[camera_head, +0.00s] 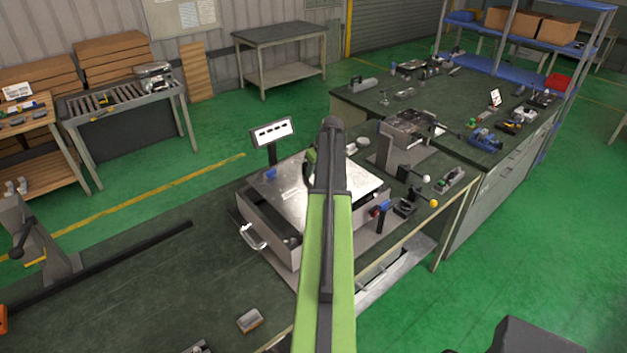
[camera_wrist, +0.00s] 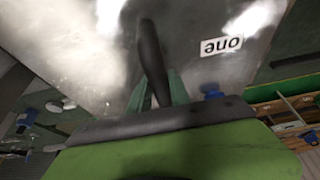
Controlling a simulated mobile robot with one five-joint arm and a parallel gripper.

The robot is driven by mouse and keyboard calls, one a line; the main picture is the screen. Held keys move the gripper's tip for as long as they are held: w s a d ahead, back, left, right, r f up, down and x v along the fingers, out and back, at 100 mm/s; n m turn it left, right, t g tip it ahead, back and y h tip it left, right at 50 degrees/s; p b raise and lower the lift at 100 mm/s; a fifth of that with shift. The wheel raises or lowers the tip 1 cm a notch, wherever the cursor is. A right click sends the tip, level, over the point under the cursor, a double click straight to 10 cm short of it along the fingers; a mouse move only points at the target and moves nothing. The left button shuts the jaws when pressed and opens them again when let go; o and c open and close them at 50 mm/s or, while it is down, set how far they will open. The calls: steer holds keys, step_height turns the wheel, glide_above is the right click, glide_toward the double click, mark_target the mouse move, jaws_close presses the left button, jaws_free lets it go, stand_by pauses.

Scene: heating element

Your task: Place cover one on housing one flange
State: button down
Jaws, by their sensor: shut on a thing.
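Cover one (camera_head: 290,194) is a shiny metal plate with a small label. In the wrist view its bare sheet (camera_wrist: 75,45) fills the upper part, with the label "one" upside down. My gripper (camera_wrist: 162,88) is shut on the cover's black handle (camera_wrist: 150,50). In the head view my arm hides most of the gripper and the middle of the cover. Housing one (camera_head: 268,229) is a grey box with a metal handle at its front left. The cover lies over its top, with a dark strip of the opening showing along the front. I cannot tell whether cover and flange touch.
A small sign (camera_head: 272,132) on a post stands behind the housing. A grey fixture (camera_head: 413,128) and small parts lie to its right. A small block (camera_head: 249,320) lies on the front bench. The bench (camera_head: 150,290) left of the housing is mostly clear.

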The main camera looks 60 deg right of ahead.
step_height(320, 180, down, 4)
steer(key=b, duration=0.4)
steer(key=shift+f, duration=0.15)
steer(key=shift+r, duration=0.2)
steer(key=c, duration=1.2)
jaws_free()
steer(key=p+v, duration=1.1)
steer(key=shift+a+r, duration=0.1)
steer(key=shift+r, duration=0.25)
steer(key=shift+s+r+p, duration=0.15)
steer(key=shift+r+p, duration=0.15)
steer(key=shift+p, duration=0.05)
steer(key=shift+f, duration=0.1)
